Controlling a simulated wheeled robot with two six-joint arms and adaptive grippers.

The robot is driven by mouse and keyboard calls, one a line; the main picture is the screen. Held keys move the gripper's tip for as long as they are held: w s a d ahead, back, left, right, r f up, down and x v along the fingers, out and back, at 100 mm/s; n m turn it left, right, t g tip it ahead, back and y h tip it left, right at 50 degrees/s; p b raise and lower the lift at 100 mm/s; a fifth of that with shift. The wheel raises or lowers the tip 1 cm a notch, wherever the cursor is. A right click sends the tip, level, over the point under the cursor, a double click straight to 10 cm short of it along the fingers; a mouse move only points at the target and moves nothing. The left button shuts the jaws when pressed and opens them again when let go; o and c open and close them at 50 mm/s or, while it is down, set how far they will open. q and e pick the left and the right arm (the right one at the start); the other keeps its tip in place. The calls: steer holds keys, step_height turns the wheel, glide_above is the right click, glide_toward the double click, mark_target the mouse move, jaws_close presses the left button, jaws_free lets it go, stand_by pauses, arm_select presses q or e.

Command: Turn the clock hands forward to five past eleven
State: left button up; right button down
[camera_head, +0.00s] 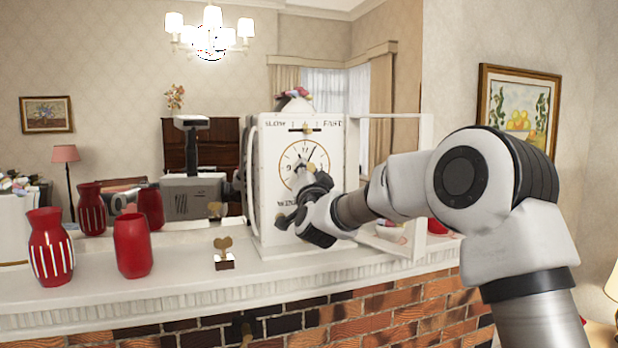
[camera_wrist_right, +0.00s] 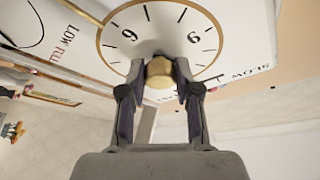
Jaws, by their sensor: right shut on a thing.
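The white clock (camera_head: 270,215) stands upright on the mantel, its round dial (camera_head: 287,150) facing me. A dark hand (camera_head: 313,154) points up and slightly right, near the one position. The other hand cannot be made out. My right gripper (camera_head: 306,176) is in front of the dial and covers its middle and lower part. In the right wrist view, its two fingers (camera_wrist_right: 160,72) are shut on a brass knob (camera_wrist_right: 159,82) in front of the dial (camera_wrist_right: 122,38); the numerals 6 and 9 show beside it. My left gripper is not in view.
The clock's white-framed door (camera_head: 427,150) stands open on the right, behind my right arm. A brass heart-shaped key (camera_head: 223,243) on a small stand and red vases (camera_head: 133,246) are left of the clock.

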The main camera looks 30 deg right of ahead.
steer(key=shift+m, duration=0.3)
steer(key=shift+r, duration=0.1)
steer(key=c, duration=0.8)
jaws_free()
steer(key=shift+w, duration=0.1)
steer(key=v, duration=1.2)
steer(key=shift+w, duration=0.1)
